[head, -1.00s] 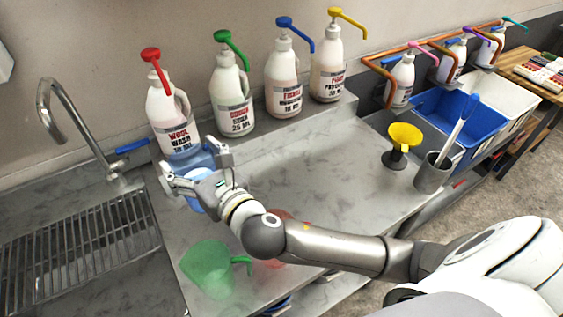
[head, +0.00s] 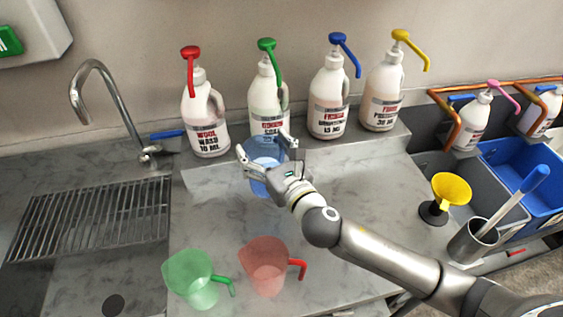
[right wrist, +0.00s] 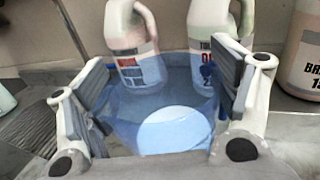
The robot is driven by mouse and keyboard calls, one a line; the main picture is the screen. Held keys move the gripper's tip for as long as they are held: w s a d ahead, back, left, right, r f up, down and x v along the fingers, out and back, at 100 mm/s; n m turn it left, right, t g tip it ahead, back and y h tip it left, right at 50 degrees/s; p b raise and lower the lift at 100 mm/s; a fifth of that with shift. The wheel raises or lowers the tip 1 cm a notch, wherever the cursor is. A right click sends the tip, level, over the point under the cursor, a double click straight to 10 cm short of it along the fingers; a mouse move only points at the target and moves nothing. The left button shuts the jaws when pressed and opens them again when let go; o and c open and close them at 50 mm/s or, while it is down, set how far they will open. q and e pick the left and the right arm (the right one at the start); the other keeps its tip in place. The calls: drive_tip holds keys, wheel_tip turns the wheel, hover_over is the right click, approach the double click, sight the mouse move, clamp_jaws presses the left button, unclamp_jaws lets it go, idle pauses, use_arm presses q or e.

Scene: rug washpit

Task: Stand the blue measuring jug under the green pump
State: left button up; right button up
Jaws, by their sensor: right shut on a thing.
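The see-through blue measuring jug (head: 262,182) is between the fingers of my right gripper (head: 265,152), which is shut on it. It is upright in front of the green-pump bottle (head: 262,97), overlapping its lower front. The green pump (head: 267,45) has its spout pointing down on the right side, above the jug's right part in the picture. I cannot tell whether the jug's base touches the counter. In the right wrist view the jug (right wrist: 165,115) fills the space between both fingers, with two bottles behind it. My left gripper is not in view.
Red-pump (head: 203,130), blue-pump (head: 328,105) and yellow-pump (head: 381,95) bottles stand in the same row. A green jug (head: 190,275) and a red jug (head: 265,268) stand at the counter's front. The sink grate (head: 95,215) is left; a yellow funnel (head: 452,187) is right.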

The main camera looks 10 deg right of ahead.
sight(278, 151)
drive_tip(key=w+d+f, duration=0.2)
drive_tip(key=f, duration=0.1)
drive_tip(key=w+d+f, duration=0.2)
drive_tip(key=shift+f+b, duration=0.1)
drive_tip(key=shift+b, duration=0.25)
drive_tip(key=shift+w+d+f, duration=0.25)
drive_tip(key=shift+w+f, duration=0.05)
drive_tip(key=shift+f, duration=0.1)
drive_tip(key=f, duration=0.2)
drive_tip(key=f+b, duration=0.1)
drive_tip(key=shift+w+d+f, duration=0.1)
drive_tip(key=shift+w+d, duration=0.15)
drive_tip(key=shift+f, duration=0.3)
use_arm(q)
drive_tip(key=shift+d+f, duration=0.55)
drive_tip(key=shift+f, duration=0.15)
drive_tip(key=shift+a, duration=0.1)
